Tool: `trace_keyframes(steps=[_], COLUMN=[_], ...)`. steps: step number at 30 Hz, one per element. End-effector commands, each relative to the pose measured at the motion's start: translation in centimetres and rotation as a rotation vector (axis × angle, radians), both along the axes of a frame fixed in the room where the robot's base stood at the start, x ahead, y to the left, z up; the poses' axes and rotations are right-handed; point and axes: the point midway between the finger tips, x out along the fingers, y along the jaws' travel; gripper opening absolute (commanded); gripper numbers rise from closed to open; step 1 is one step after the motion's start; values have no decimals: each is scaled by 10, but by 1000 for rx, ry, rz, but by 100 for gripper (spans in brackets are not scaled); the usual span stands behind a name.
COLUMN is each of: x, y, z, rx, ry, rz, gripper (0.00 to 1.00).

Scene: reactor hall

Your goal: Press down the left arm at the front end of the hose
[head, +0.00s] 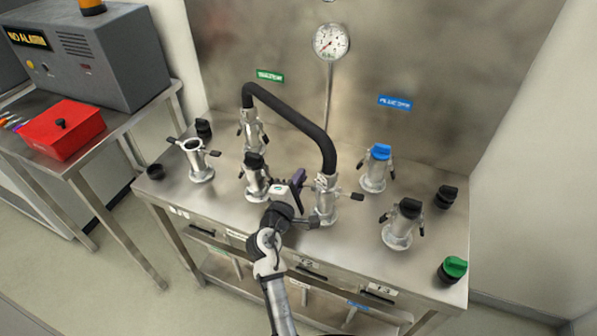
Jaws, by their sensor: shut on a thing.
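The black hose (296,114) arches from a rear metal post (253,132) to a front coupling (326,188) on a metal post, seated upright. The front coupling's right arm (354,197) sticks out sideways with a black grip. My gripper (299,184), with a purple finger, is at the left side of this coupling, close against it. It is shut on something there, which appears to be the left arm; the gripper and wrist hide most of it. A dark stub shows lower, left of the post; I cannot tell whether it belongs to the coupling.
A black-capped post (256,178) stands just left of my gripper, and an open post (199,162) with arms spread is farther left. A blue-capped post (377,168) and a black-capped post (402,224) stand right. Loose black (446,196) and green (452,269) caps lie near the right edge.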

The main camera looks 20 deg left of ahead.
Motion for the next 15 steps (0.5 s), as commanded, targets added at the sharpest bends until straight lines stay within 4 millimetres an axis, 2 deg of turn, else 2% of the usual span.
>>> trace_keyframes(steps=[15], x=[-1], y=[-13], z=[-22], rx=[-475], ry=[18], rz=[1], gripper=[0])
